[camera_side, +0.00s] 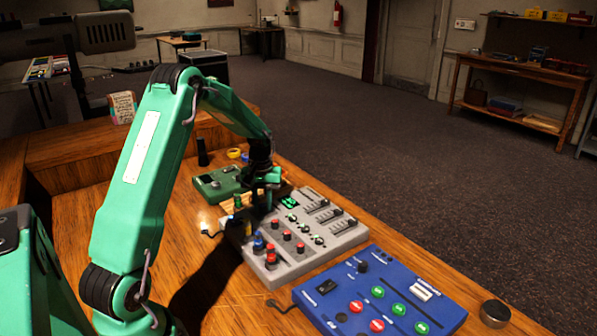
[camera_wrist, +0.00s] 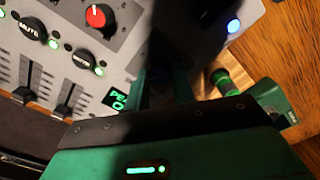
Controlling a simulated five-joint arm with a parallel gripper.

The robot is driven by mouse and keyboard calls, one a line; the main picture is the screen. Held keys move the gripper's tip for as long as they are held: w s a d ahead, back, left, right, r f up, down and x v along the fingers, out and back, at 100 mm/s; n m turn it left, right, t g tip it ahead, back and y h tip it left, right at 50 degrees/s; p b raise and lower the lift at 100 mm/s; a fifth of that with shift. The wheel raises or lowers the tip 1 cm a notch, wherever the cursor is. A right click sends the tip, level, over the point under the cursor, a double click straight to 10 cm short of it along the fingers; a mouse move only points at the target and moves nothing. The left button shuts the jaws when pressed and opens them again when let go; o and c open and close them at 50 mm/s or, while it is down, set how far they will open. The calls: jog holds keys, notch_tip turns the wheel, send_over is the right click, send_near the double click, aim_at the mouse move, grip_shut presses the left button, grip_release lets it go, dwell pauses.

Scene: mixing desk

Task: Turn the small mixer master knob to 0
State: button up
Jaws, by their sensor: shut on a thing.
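The grey mixer (camera_side: 303,243), which I take to be the small mixer, lies on the wooden desk with knobs, faders and a small green display (camera_side: 289,203). My gripper (camera_side: 263,188) is lowered over its far end. In the wrist view my gripper (camera_wrist: 165,80) is shut on what I take to be the master knob; shadow and the fingers hide the knob and its pointer. The green display (camera_wrist: 118,100) beside the fingers is partly cut off by them; "PE" and a "0" show. A red knob (camera_wrist: 97,16) with a white pointer stands apart from the fingers.
A blue control box (camera_side: 380,297) lies at the near right. A green box (camera_side: 216,184) lies left of my gripper.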

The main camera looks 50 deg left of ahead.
aim_at(264, 205)
jog(key=shift+d+f+n, duration=0.1)
jog(key=shift+d+n, duration=0.1)
jog(key=shift+n, duration=0.3)
jog(key=o, duration=1)
jog(key=shift+a, duration=0.1)
notch_tip(264, 205, up, 7)
jog(key=shift+w+r, duration=0.1)
jog(key=shift+r, duration=0.35)
